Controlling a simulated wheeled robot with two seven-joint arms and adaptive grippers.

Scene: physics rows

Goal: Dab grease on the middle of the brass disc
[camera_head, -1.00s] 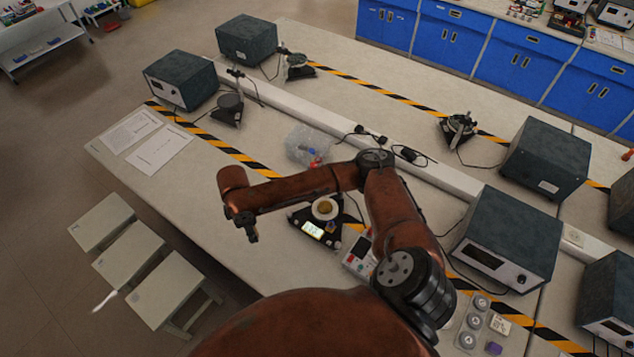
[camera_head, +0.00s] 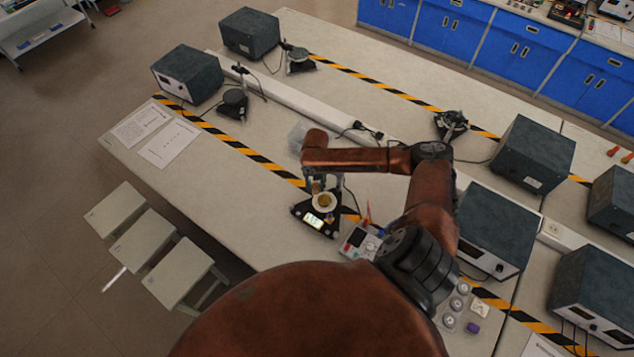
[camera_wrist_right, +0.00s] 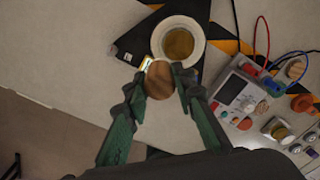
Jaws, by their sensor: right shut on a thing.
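The brass disc (camera_head: 324,201) sits in the middle of a round white dish on a black triangular device with a lit display. In the right wrist view the disc (camera_wrist_right: 179,43) shows golden-brown inside the pale dish (camera_wrist_right: 160,35), just beyond my fingertips. My right gripper (camera_wrist_right: 160,79) is shut on a round, brown, wood-like thing (camera_wrist_right: 159,92), seen end-on. Whatever is below this held thing is hidden, so I cannot tell whether it carries grease. In the head view my right gripper (camera_head: 317,184) is close to the dish at its back left. My left gripper is not in view.
A grey control box (camera_head: 361,243) with red and blue leads stands right of the black device (camera_head: 303,215). Several round grey-topped pieces (camera_head: 457,300) are further right. Clear bench top lies left of the device. Dark instrument boxes (camera_head: 497,228) stand at right.

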